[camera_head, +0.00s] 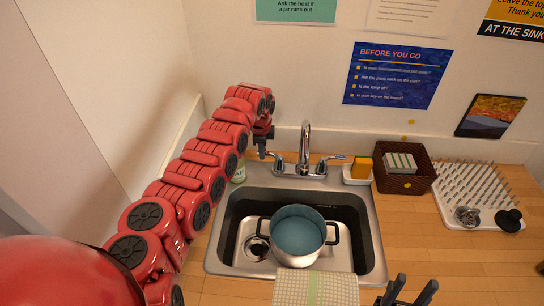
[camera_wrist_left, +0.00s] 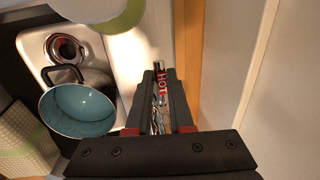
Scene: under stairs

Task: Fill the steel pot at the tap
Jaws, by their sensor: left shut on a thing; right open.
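The steel pot (camera_head: 297,260) stands upright in the sink basin, with a teal inside and two dark side handles. I cannot tell whether water is in it. It also shows in the left wrist view (camera_wrist_left: 80,108). The chrome tap (camera_head: 305,150) rises behind the pot; I see no stream from its spout. My left gripper (camera_head: 263,150) is at the tap's left side, shut on the hot tap handle (camera_wrist_left: 159,90), which is marked HOT; its fingers (camera_wrist_left: 160,105) partly hide it. My right gripper (camera_head: 407,290) is open and empty at the bottom edge, right of the sink.
The steel sink (camera_head: 373,245) is set in a wooden counter (camera_head: 415,235). A cloth (camera_head: 317,289) hangs at the front rim. A sponge (camera_head: 361,167), basket (camera_head: 402,184) and drying rack (camera_head: 478,190) stand right of the tap.

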